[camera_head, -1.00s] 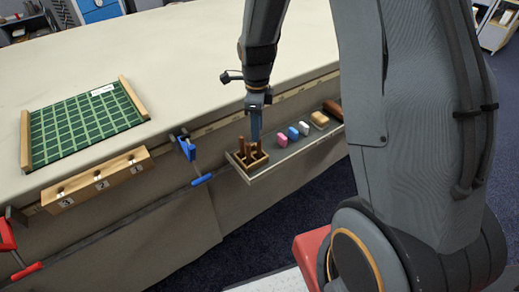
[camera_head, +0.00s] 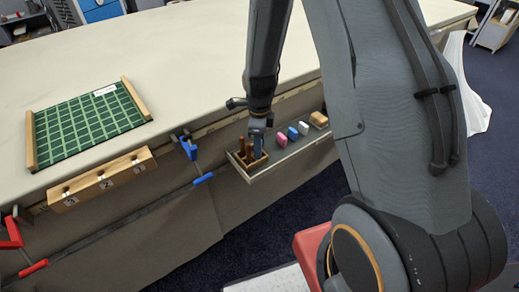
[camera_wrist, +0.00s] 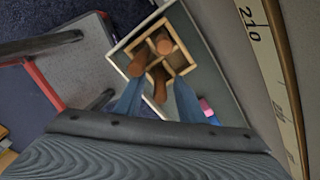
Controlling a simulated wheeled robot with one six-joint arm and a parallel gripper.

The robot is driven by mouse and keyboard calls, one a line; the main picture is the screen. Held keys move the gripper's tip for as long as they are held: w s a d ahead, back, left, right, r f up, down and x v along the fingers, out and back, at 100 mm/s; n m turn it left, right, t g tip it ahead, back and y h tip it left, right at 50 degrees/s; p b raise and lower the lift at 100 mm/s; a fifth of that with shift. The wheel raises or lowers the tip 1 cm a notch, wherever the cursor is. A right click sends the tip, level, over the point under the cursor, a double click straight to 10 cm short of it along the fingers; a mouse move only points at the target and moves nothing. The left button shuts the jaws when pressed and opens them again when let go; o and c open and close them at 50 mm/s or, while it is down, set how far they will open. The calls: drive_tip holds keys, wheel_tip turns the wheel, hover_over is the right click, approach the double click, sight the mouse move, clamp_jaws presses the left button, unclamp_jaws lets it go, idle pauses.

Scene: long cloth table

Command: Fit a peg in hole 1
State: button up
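A wooden block (camera_head: 100,181) with a row of three holes is fixed along the table's front edge at the left. I see no clear contact.
The shelf (camera_head: 285,154) also bears a pink block (camera_head: 280,140), a blue block (camera_head: 292,133), a white block (camera_head: 303,128) and a tan block (camera_head: 318,120). A blue clamp (camera_head: 189,148) sits between box and holed block. A green grid board (camera_head: 85,125) lies on the table.

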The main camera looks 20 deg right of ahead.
clamp_jaws()
